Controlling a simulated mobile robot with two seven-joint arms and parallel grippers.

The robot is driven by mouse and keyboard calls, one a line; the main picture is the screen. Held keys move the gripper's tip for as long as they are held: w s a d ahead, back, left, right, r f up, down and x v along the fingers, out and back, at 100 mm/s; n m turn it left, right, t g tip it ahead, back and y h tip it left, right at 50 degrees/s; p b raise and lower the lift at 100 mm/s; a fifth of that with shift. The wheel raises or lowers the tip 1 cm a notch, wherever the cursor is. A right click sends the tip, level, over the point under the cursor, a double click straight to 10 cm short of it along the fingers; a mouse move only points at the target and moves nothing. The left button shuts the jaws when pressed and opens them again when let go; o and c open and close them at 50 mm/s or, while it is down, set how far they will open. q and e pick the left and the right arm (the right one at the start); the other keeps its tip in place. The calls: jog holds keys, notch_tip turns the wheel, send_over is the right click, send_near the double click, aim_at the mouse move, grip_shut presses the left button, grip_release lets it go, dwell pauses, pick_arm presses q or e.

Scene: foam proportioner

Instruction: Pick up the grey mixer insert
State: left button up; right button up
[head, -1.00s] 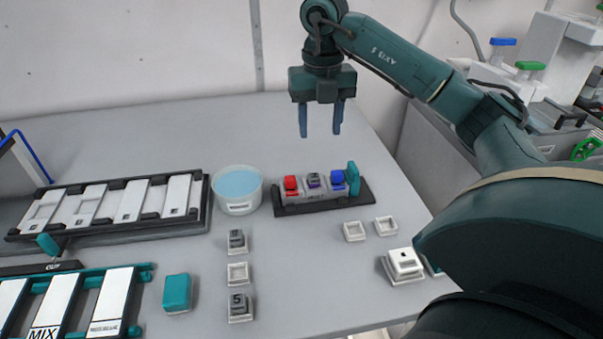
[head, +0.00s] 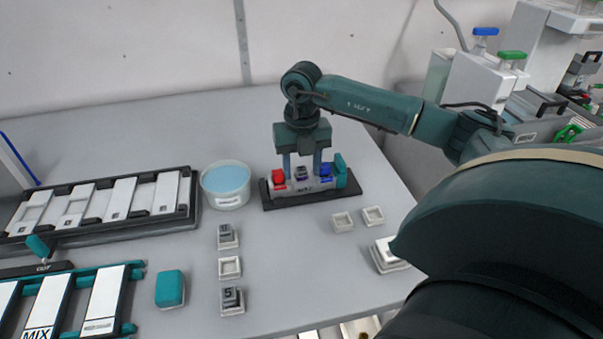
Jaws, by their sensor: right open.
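A small dark grey insert (head: 302,174) sits in the middle of a light grey block (head: 291,190) on a black base, between a red piece (head: 278,179) and a blue piece (head: 326,172). My right gripper (head: 302,166) points straight down over this block. Its two blue-grey fingers are apart, one to each side of the grey insert, with their lower ends close to the red and blue pieces. I cannot tell whether the fingers touch anything. My left gripper is out of view.
A teal lever (head: 341,170) stands at the block's right end. A tub of blue liquid (head: 226,184) is close on the left. Small white holders, two with grey pieces (head: 228,236) (head: 231,298), stand nearer. A black rack (head: 188,226) lies left. The table behind is clear.

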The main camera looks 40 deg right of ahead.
grip_shut()
dwell(0.5)
jog(key=shift+r, duration=0.1)
